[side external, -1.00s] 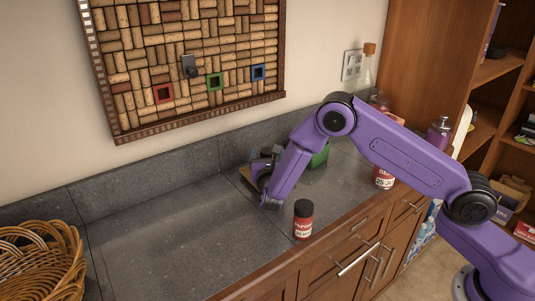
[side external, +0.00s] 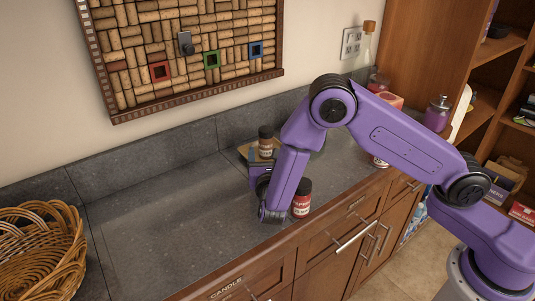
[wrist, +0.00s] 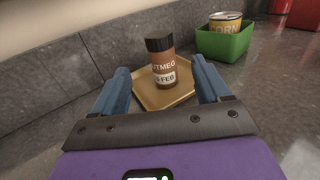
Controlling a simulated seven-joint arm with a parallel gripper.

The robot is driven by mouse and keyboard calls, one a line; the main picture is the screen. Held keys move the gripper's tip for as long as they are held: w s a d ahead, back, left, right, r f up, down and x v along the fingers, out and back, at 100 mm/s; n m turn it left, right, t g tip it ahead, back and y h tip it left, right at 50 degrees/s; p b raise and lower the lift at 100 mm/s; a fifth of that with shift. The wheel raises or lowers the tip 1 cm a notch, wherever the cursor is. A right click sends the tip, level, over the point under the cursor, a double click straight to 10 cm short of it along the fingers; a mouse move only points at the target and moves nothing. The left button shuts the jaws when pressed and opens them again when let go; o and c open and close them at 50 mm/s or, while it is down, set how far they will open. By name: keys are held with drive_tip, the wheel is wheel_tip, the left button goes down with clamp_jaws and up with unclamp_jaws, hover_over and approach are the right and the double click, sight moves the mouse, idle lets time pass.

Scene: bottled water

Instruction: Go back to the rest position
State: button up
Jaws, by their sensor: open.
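My gripper (wrist: 162,80) is open and empty, its two blue fingers apart. It also shows in the side external view (side external: 258,180), low over the counter and partly hidden by my forearm. A brown nutmeg jar with a black lid (wrist: 163,68) stands upright on a gold square tray (wrist: 150,101). In the wrist view the jar appears between the fingers but beyond them, with no contact visible. The jar also shows in the side external view (side external: 266,146), just behind my gripper.
A red-labelled jar (side external: 301,203) stands close to the right of my forearm. A green box (wrist: 224,43) holds a corn can (wrist: 225,20) beyond the tray. A wicker basket (side external: 38,255) sits at far left. The counter (side external: 160,215) between is bare.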

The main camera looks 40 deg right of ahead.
drive_tip(key=shift+d, duration=0.1)
drive_tip(key=shift+d+r+m+g, duration=0.2)
drive_tip(key=shift+d+m+g, duration=0.1)
drive_tip(key=shift+m, duration=0.1)
drive_tip(key=s+d+r+m+g, duration=0.3)
drive_tip(key=d+m+g, duration=0.3)
drive_tip(key=m, duration=0.2)
drive_tip(key=s+r+m+g+y, duration=0.1)
drive_tip(key=s+m+g+y, duration=0.3)
drive_tip(key=s, duration=1.3)
drive_tip(key=s+r+m+g+y, duration=0.2)
drive_tip(key=s+y, duration=0.4)
drive_tip(key=s, duration=1)
drive_tip(key=shift+s+d+r+m+g, duration=0.3)
drive_tip(key=shift+s+d+m+g, duration=0.15)
drive_tip(key=shift+m+g, duration=0.55)
